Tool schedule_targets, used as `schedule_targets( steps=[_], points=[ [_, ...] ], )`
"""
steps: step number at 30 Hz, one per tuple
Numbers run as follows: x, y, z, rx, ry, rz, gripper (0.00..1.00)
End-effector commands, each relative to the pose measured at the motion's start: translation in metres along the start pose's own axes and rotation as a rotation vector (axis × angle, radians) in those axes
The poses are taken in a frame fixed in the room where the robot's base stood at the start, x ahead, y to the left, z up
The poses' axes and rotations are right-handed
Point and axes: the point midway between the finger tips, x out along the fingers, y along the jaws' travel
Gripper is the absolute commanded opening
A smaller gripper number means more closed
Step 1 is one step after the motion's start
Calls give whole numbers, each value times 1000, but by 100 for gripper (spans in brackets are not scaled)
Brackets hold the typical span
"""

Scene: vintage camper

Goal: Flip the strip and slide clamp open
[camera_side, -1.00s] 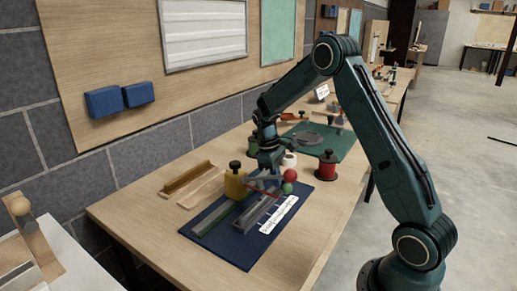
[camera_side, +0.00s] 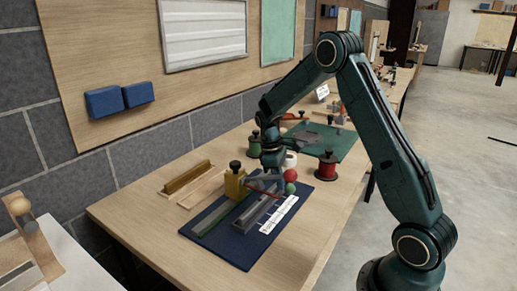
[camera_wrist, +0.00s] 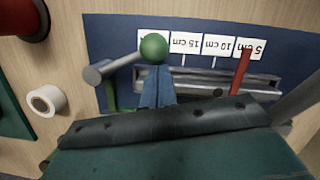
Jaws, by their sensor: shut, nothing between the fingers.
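My gripper (camera_side: 274,175) is over the far end of the dark blue mat (camera_side: 240,258), beside a red ball (camera_side: 290,175) and a green ball (camera_side: 290,188). In the wrist view its blue fingers (camera_wrist: 155,92) are together and empty, just below the green ball (camera_wrist: 153,47) in the picture. A grey metal channel (camera_wrist: 205,82) lies along the ruler, with a thin red piece (camera_wrist: 243,70) across it. A grey rod (camera_wrist: 97,75) reaches toward the green ball. I cannot tell which piece is the strip or the slide clamp, nor whether my fingers touch anything.
A white centimetre ruler (camera_wrist: 213,46) lies beside the channel. A yellow block (camera_side: 235,184) with a black knob stands at the mat's left edge. A red spool (camera_side: 327,166) and a white roll (camera_wrist: 46,100) stand near the mat. The bench's near right is clear.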

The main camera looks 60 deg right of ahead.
Motion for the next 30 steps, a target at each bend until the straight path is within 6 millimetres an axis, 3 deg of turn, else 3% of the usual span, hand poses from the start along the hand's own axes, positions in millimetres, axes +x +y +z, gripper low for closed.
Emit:
schedule_targets(
  steps=[14, 30],
  points=[
    [8, -1, 34, -351, -2, 82, 0],
    [18, 17, 75, -834, -2, 195, 0]
  ],
)
